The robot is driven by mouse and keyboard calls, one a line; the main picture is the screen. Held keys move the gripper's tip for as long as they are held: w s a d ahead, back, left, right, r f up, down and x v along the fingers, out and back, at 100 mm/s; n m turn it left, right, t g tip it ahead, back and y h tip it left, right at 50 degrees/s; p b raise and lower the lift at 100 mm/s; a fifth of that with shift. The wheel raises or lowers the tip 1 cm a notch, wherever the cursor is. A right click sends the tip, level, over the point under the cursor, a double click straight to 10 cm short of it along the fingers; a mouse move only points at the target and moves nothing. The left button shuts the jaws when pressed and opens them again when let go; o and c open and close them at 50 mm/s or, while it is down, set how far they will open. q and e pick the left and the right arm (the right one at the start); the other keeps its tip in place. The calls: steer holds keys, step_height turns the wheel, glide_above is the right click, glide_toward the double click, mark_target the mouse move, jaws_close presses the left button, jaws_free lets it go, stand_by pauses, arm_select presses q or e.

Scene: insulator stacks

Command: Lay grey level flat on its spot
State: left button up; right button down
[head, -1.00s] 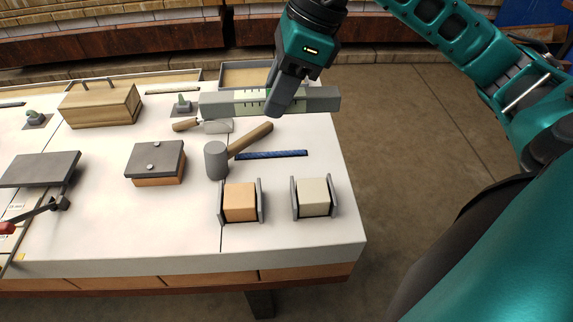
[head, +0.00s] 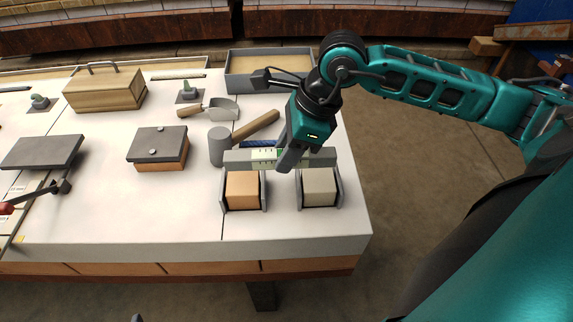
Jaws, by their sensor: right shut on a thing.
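The grey level (head: 322,158) is a long grey bar with a pale, marked middle section. My right gripper (head: 285,166) is shut on it near its middle. The level lies crosswise in the picture, just behind an orange block (head: 242,188) and a beige block (head: 319,187), each between grey upright plates. It looks held above the table, but its exact height is hard to tell. It partly hides the blue strip (head: 257,144) on the table. No spot marked for the level can be told for certain.
A mallet (head: 219,146) lies left of the level, with a trowel (head: 222,109) behind. A grey tray (head: 240,85) is at the back. The white table (head: 120,215) is clear at front left.

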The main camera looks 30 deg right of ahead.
step_height(320, 180, down, 4)
steer(key=shift+r, duration=0.1)
arm_select(q)
steer(key=shift+d+f, duration=0.15)
arm_select(e)
steer(key=shift+f+b, duration=0.35)
steer(key=shift+b, duration=0.15)
steer(key=shift+f+b, duration=0.25)
steer(key=shift+b, duration=0.05)
arm_select(q)
steer(key=shift+w+d, duration=0.2)
steer(key=shift+d, duration=0.1)
arm_select(e)
steer(key=c, duration=0.8)
jaws_free()
steer(key=shift+r, duration=0.1)
steer(key=shift+r, duration=0.1)
